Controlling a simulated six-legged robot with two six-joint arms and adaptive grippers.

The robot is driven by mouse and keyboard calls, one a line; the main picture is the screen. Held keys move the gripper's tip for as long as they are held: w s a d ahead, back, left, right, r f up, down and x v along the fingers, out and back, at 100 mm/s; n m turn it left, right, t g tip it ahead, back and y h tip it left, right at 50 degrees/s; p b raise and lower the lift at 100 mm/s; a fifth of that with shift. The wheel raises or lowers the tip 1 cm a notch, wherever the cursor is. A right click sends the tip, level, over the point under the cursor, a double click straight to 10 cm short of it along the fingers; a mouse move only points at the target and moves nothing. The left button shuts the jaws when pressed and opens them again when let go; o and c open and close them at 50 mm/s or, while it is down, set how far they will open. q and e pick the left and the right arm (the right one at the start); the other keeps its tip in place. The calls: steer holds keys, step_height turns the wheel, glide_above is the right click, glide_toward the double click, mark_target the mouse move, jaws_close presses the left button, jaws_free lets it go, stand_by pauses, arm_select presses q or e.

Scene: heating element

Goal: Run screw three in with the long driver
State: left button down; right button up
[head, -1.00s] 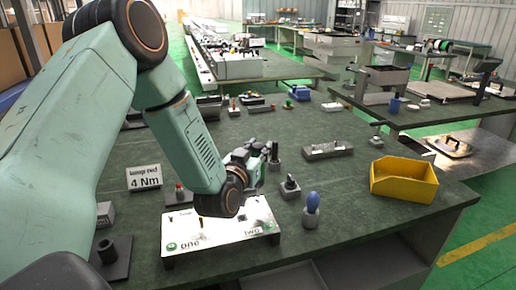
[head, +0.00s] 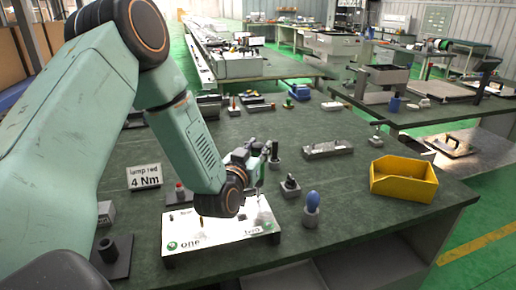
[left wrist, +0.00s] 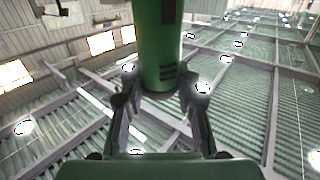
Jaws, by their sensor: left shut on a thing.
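My left gripper (head: 262,158) is over the far right part of a white plate (head: 190,230) marked "one" and "two". In the left wrist view my left gripper (left wrist: 160,88) is shut on a green cylindrical driver (left wrist: 158,45). In the head view a thin part below the fingers reaches down toward the plate's right side; I cannot tell whether its tip touches a screw. My left forearm hides the plate's middle and part of its far edge. The label for screw three is not visible. My right gripper is not in view.
A yellow bin (head: 404,180) is further right. A "lamp red 4 Nm" sign (head: 144,177) and a black post (head: 108,250) are at left.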

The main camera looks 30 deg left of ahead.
arm_select(q)
steer(key=shift+f+b, duration=0.45)
steer(key=shift+f, duration=0.3)
stand_by(1.3)
steer(key=shift+r+p, duration=2.3)
steer(key=shift+r, duration=0.35)
